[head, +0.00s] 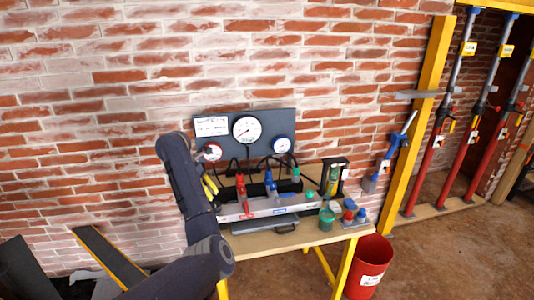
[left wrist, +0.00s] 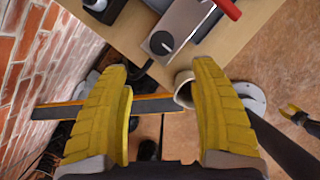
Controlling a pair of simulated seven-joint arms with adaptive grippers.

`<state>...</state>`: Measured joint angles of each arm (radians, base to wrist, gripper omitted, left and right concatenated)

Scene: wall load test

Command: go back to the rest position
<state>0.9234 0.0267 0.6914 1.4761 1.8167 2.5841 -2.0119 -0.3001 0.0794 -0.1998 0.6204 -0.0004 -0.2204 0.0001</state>
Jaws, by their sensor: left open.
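My left gripper (head: 210,187) has yellow fingers and is up at the left end of the workbench, in front of the brick wall. In the left wrist view the two padded yellow fingers (left wrist: 163,85) stand wide apart with nothing between them. Beyond them show the bench corner and the floor. The head view does not show my right gripper. A small yellow and dark tip (left wrist: 300,116) at the right edge of the left wrist view may be my right gripper, but its jaws cannot be made out.
The workbench (head: 290,240) carries a grey manifold with red and blue handles (head: 268,205), a gauge panel (head: 270,125) and a green jar (head: 326,220). A red bucket (head: 370,268) stands at its right. A black and yellow board (head: 108,258) is at left. Red props (head: 430,160) stand far right.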

